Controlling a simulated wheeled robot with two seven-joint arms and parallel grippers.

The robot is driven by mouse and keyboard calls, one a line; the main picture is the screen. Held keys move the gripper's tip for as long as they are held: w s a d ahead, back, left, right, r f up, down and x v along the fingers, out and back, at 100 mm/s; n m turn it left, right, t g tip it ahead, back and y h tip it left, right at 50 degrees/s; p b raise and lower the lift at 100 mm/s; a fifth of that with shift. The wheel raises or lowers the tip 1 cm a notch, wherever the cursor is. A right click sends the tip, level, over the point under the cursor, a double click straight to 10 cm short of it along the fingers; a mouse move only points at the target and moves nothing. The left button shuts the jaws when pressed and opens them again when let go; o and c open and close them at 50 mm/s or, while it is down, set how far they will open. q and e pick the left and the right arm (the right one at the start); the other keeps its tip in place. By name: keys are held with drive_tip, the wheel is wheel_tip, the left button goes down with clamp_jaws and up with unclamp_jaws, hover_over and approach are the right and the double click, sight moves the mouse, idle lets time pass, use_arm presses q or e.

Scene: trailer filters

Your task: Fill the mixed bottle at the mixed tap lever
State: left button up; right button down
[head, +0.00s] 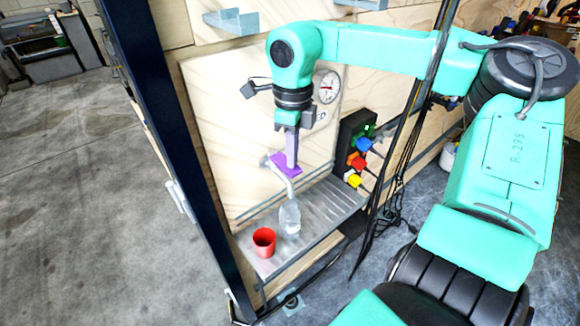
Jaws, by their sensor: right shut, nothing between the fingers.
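A clear bottle (290,217) stands upright on the ribbed metal drain shelf, beneath the curved grey tap spout (289,185). A purple tap lever (279,160) sits at the top of that tap, against the wooden wall. My right gripper (291,160) points down from above with its fingers shut and empty. Its fingertips overlap the purple lever in the picture and seem to be at it or pressing on it. I cannot tell for certain that they touch, nor whether water is running into the bottle. My left gripper is not in view.
A red cup (264,241) stands left of the bottle on the drain shelf (327,205). A black panel with green, blue, red and yellow handles (356,160) is to the right. Black cables hang before it. A round gauge (327,87) is on the wall. A dark post borders the left.

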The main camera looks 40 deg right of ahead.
drive_tip(key=shift+f+b, duration=0.8)
drive_tip(key=shift+f, duration=0.35)
idle(4.2)
wheel_tip(320, 180, up, 9)
drive_tip(key=p, duration=0.6)
drive_tip(key=shift+f, duration=0.2)
